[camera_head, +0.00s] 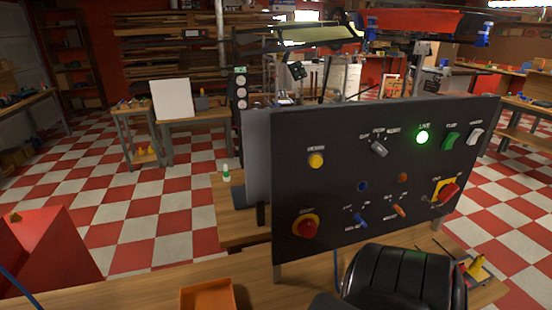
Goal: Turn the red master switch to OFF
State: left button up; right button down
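The red master switch (449,192) is a red handle on a yellow plate, at the lower right of a dark upright control panel (340,195). Its handle lies slanted, with its upper end to the right; the labels around it are too small to read surely. A round green lamp (422,137) near the panel's top is lit, under a label that looks like "LIVE". Neither of my grippers can be made out in the head view. A black rounded, ribbed shape (405,278) stands in front of the panel's lower edge; I cannot tell what it is.
The panel also holds a red mushroom button (306,228) on yellow, a yellow button (316,160), a grey selector (378,148), a green rocker (451,139), a white rocker (475,134) and small toggles. An orange tray (208,296) lies on the wooden bench (130,296).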

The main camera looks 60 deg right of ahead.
aim_at(447, 191)
jog(key=z, duration=3.3)
jog(key=k, duration=1.05)
jog(key=z, duration=1.65)
jog(key=i, duration=2.85)
jog(key=u, duration=1.65)
jog(key=i, duration=0.8)
jog(key=u, duration=0.75)
